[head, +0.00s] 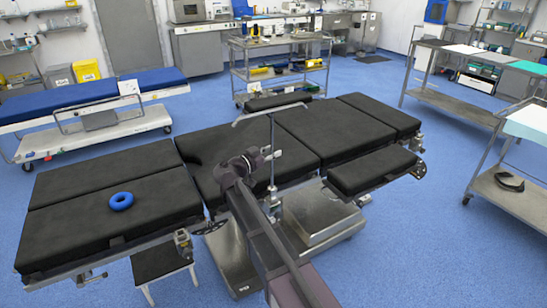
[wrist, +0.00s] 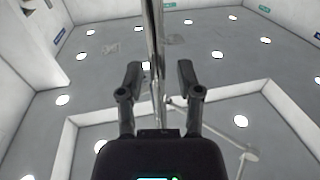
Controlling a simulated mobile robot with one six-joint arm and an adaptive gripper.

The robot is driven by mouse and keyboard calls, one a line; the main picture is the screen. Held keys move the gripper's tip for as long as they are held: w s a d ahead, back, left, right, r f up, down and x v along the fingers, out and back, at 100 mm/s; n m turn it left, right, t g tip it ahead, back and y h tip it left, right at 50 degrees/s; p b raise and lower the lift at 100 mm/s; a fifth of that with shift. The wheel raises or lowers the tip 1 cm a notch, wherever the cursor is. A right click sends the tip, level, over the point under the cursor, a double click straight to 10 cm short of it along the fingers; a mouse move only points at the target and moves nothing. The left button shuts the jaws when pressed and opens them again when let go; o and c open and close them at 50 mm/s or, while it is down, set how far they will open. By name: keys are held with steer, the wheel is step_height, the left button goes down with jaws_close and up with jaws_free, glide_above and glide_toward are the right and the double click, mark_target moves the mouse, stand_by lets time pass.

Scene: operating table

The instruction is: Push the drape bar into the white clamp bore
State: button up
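The drape bar (head: 272,140) is a thin upright metal rod with a crosspiece on top, standing in front of the black operating table cushions in the head view. My gripper (head: 250,160) is just left of the rod there. In the wrist view the shiny rod (wrist: 154,40) runs upright between the two dark fingers of my gripper (wrist: 160,80). The fingers are apart, with gaps beside the rod. A small pale piece (head: 277,154) shows beside the rod; I cannot tell whether it is the white clamp. No bore is visible.
A metal cart (head: 280,70) stands behind.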

jaws_close()
steer(key=shift+r, duration=0.15)
steer(key=s+r+p, duration=0.2)
steer(key=s, duration=0.6)
steer(key=s+d+r+p, duration=0.1)
steer(key=s+r+p, duration=0.1)
steer(key=s, duration=0.6)
steer(key=shift+r+p, duration=0.4)
steer(key=shift+p, duration=0.15)
steer(key=shift+c, duration=1.5)
jaws_free()
jaws_close()
